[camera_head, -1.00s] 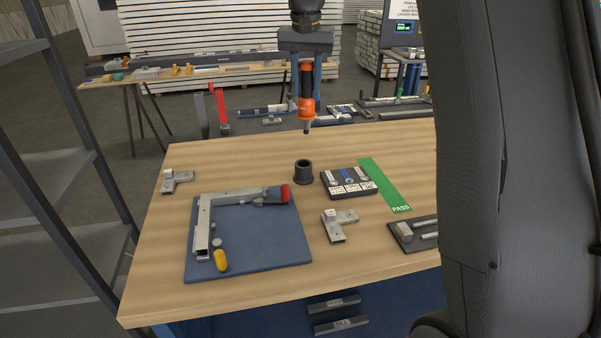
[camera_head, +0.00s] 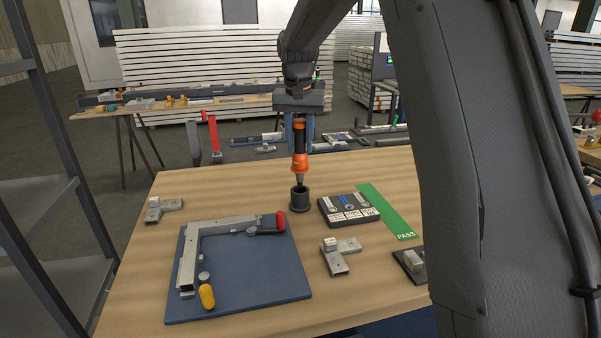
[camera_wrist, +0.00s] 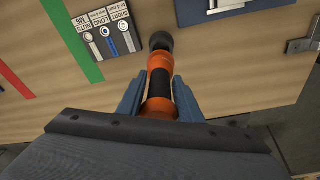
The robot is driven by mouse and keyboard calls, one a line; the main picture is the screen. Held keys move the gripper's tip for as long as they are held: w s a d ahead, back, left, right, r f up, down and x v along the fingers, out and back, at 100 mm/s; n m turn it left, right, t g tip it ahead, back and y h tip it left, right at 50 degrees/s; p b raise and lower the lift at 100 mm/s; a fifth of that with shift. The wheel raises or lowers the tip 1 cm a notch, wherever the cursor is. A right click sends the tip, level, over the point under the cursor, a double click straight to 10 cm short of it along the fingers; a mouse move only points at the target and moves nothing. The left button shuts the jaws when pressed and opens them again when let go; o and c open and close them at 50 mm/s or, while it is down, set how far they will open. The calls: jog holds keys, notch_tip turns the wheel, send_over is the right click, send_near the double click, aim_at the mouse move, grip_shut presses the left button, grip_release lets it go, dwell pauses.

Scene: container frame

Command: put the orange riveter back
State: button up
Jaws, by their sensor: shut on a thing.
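The orange riveter (camera_head: 299,159) hangs upright in my gripper (camera_head: 299,130), whose blue fingers are shut on its orange and black body. Its narrow dark nose points down at the dark round holder (camera_head: 300,200) on the wooden table. In the head view the nose tip is at the holder's mouth; I cannot tell how far it is inside. The wrist view shows the riveter (camera_wrist: 158,84) between both fingers, with its front end over the holder (camera_wrist: 161,41).
A black tray with labelled slots (camera_head: 348,209) and a green PASS strip (camera_head: 386,211) lie right of the holder. A blue mat (camera_head: 255,275) with a metal frame, red-ended clamp and yellow piece lies in front. Metal brackets (camera_head: 340,255) lie nearby.

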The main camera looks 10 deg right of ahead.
aim_at(299, 124)
jog(key=shift+f+p, duration=0.8)
jog(key=shift+f, duration=2.65)
jog(key=o, duration=1.1)
jog(key=shift+c, duration=0.2)
jog(key=r+b, duration=0.1)
jog(key=r, duration=0.3)
jog(key=s+r+b, duration=0.1)
jog(key=r, duration=0.3)
jog(key=r+b, duration=0.1)
jog(key=r, duration=0.3)
jog(key=shift+s+a+r+b, duration=0.35)
jog(key=s+f+n, duration=0.1)
jog(key=s+f, duration=0.6)
jog(key=s, duration=0.3)
jog(key=s+f+n, duration=0.2)
jog(key=s+f, duration=0.5)
jog(key=s, duration=0.4)
jog(key=s+f+n, duration=0.1)
jog(key=s+f, duration=0.6)
jog(key=s, duration=0.3)
jog(key=shift+s+d+f+g+y, duration=0.2)
jog(key=shift+d+f+g+y, duration=0.1)
jog(key=shift+d, duration=0.1)
